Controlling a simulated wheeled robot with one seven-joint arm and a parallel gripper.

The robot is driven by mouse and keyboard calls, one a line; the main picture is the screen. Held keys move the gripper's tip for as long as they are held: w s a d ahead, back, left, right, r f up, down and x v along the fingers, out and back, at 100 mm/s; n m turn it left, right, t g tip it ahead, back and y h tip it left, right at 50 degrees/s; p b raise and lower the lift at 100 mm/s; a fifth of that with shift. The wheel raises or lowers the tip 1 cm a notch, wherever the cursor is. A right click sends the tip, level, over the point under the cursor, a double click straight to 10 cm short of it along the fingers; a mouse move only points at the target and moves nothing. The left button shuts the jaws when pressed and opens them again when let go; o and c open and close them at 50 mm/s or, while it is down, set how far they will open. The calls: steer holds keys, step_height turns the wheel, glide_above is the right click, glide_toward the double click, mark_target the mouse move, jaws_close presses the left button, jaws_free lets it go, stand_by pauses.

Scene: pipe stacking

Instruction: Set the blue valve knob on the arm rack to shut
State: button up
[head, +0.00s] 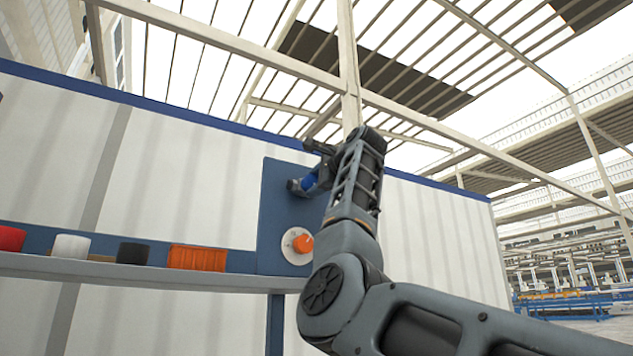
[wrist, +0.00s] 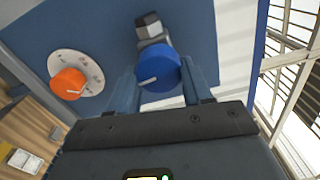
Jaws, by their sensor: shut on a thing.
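The blue valve knob (wrist: 160,68) is mounted on a blue panel (wrist: 100,30) and carries a white pointer line on its face. In the wrist view that line points to the left and slightly down. My gripper (wrist: 158,80) has one finger on each side of the knob and is shut on it. In the head view the blue knob (head: 309,181) shows only in part, with my gripper (head: 308,166) around it at the upper part of the blue panel (head: 285,210). The dial behind the knob is mostly hidden.
An orange knob (head: 303,243) on a white round dial sits lower on the same panel. A grey shelf (head: 150,278) to the left holds a red item (head: 11,238), a white one (head: 71,246), a black one (head: 133,253) and an orange ribbed one (head: 197,258).

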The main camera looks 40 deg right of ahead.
steer(key=shift+r+m, duration=0.1)
steer(key=shift+m, duration=0.5)
steer(key=o, duration=1)
steer(key=shift+w, duration=0.1)
steer(key=shift+o, duration=0.2)
steer(key=b+v, duration=0.3)
steer(key=v, duration=0.5)
